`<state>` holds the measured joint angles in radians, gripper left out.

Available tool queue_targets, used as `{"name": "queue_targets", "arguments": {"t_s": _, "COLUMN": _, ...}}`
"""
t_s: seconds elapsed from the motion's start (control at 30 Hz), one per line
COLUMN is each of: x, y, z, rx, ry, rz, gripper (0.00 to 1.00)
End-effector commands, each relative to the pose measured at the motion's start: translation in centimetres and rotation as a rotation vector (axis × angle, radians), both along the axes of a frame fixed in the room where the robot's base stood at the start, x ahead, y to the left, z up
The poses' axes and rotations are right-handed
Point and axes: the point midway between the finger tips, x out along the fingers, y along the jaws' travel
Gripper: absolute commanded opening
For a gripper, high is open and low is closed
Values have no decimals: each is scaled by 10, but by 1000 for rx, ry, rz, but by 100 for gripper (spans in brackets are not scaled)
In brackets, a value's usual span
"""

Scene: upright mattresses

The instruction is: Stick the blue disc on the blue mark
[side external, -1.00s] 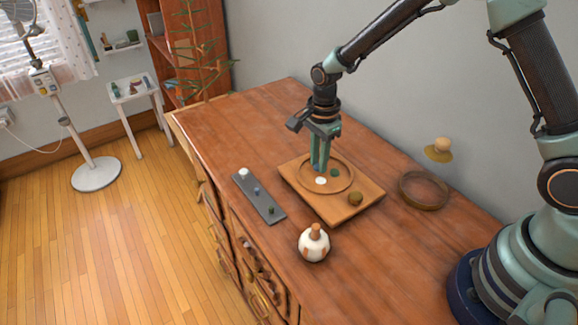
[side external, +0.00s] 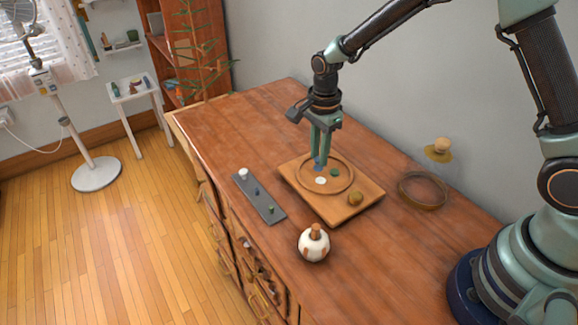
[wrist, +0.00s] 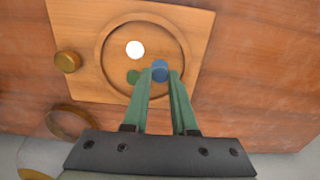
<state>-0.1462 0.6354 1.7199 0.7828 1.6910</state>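My gripper (side external: 321,157) points straight down over the square wooden board (side external: 368,190), above its ring. Its two green fingers show in the wrist view (wrist: 160,75) with the blue disc (wrist: 159,70) between their tips. The fingers appear closed on its sides. In the side external view the blue disc (side external: 320,164) is at the fingertips; its gap to the board is hard to judge. A white disc (side external: 320,181) and a green disc (side external: 334,173) lie inside the ring. A grey strip (side external: 264,203) left of the board carries a white, a blue (side external: 257,191) and a green small piece.
A brass knob (side external: 355,198) sits on the board's near right corner. A white round jar (side external: 314,244) stands in front of the board. A brown ring-shaped dish (side external: 423,191) lies to the right, near the wall. The far left tabletop is clear.

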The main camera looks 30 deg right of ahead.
Motion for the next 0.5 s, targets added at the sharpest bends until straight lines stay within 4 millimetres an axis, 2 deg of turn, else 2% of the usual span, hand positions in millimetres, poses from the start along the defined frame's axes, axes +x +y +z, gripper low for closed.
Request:
{"name": "queue_targets", "arguments": {"t_s": 0.47, "x": 0, "y": 0, "z": 9, "rx": 0, "ry": 1, "rz": 0, "gripper": 22}}
{"name": "queue_targets", "arguments": {"t_s": 0.5, "x": 0, "y": 0, "z": 9, "rx": 0, "ry": 1, "rz": 0, "gripper": 33}}
